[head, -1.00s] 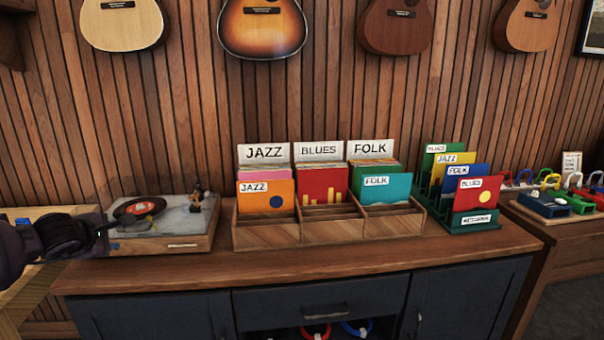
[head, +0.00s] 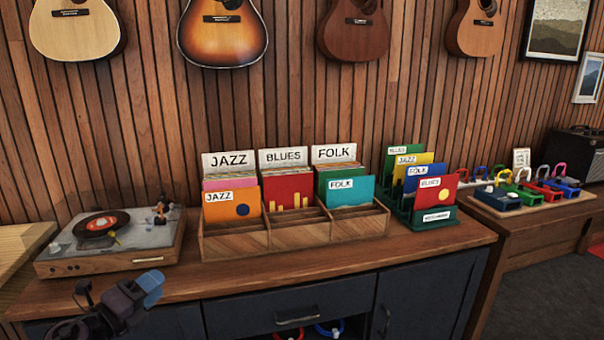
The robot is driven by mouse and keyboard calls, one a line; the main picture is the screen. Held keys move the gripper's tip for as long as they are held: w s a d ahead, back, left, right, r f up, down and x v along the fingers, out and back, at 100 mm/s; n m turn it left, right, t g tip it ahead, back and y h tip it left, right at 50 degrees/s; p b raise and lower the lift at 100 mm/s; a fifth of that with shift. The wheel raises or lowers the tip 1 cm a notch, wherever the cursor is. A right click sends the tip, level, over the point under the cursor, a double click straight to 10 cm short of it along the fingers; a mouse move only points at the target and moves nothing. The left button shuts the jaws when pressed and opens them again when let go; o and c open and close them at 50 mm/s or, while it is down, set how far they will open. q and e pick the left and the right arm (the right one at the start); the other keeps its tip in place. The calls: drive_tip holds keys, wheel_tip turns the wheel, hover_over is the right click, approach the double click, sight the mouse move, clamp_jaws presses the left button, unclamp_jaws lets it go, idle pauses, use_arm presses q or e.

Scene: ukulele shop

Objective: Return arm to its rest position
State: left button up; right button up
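My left gripper (head: 150,284) is low at the left in the head view, in front of the cabinet's front edge and below the record player. It points up and to the right, and its tip looks bluish. I see nothing held in it, but whether its fingers are open or shut is unclear. It appears clear of the record player and the record bins. My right gripper is not in view.
The wooden cabinet top (head: 290,268) carries a record player (head: 150,240), a wooden record bin (head: 235,242) marked JAZZ, BLUES and FOLK, and a green record rack (head: 436,227). Guitars hang on the wall. A side table (head: 545,220) with colourful small items stands at right.

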use_arm(q)
drive_tip(key=s+d+f+n+g+y+p, duration=0.1)
drive_tip(key=s+f+n+y, duration=0.1)
drive_tip(key=s+f+n, duration=0.5)
drive_tip(key=s+d+f+n+g+y+p, duration=0.1)
drive_tip(key=s+f+n+g+y, duration=0.1)
drive_tip(key=s+f+n, duration=0.6)
drive_tip(key=s+d+f+n+g+y, duration=0.1)
drive_tip(key=s+f+n+g+y, duration=0.1)
drive_tip(key=s+f+n+y, duration=0.2)
drive_tip(key=s+f+n, duration=0.3)
drive_tip(key=s+n, duration=0.4)
drive_tip(key=s, duration=0.6)
drive_tip(key=shift+s+f+n+p, duration=0.3)
drive_tip(key=shift+s+p, duration=0.05)
drive_tip(key=shift+p, duration=0.05)
